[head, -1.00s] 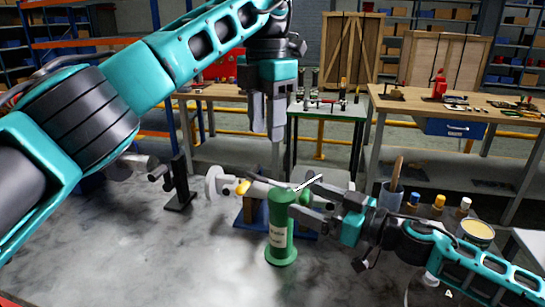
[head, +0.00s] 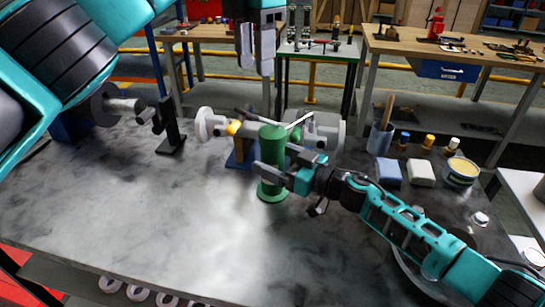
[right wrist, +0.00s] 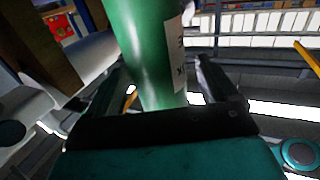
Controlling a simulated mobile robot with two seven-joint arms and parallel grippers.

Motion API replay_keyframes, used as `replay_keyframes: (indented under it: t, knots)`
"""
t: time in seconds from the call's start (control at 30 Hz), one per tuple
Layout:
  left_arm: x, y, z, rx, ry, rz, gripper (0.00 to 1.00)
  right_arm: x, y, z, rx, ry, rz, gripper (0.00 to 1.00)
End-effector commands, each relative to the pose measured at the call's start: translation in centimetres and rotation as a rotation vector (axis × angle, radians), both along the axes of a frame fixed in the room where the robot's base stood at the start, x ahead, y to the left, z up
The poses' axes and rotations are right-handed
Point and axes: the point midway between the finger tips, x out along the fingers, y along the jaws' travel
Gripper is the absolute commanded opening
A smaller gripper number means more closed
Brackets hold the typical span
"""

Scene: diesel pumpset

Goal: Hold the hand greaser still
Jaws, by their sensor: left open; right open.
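The hand greaser (head: 273,143) is a green upright cylinder with a flared foot, standing on the grey bench top (head: 170,215). A thin light lever shows at its top. My right gripper (head: 272,168) is at its lower body, reaching in from the right, and hides part of it. In the right wrist view the green body (right wrist: 150,45), with a pale label, rises between the two open fingers (right wrist: 165,85). Whether either finger touches it I cannot tell. My left gripper (head: 254,52) hangs open and empty, fingers down, above and behind the greaser.
A grey pump assembly with a pale round flange (head: 205,124) stands right behind the greaser. A black stand (head: 170,128) is to the left. Right of it are a cup (head: 380,138), small bottles (head: 428,142), blocks (head: 420,173) and a tin (head: 461,170). The bench's front left is clear.

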Motion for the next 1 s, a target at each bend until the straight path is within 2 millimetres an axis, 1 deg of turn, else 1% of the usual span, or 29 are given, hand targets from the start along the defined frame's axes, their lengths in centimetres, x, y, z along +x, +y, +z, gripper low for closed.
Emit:
replay_keyframes:
  t: [0.13, 0.4, 1.0]
  knots:
    - [-0.01, -0.02, 0.01, 0.000, 0.000, 0.000, 0.43, 0.41, 0.63, 0.05, 0.001, 0.001, 0.000, 0.86]
    - [-0.01, -0.02, 0.01, 0.000, 0.000, 0.000, 0.43, 0.46, 0.68, 0.05, 0.000, 0.000, 0.000, 0.86]
    - [-0.01, -0.02, 0.01, 0.000, 0.000, 0.000, 0.43, 0.44, 0.64, 0.06, 0.000, 0.000, 0.000, 0.28]
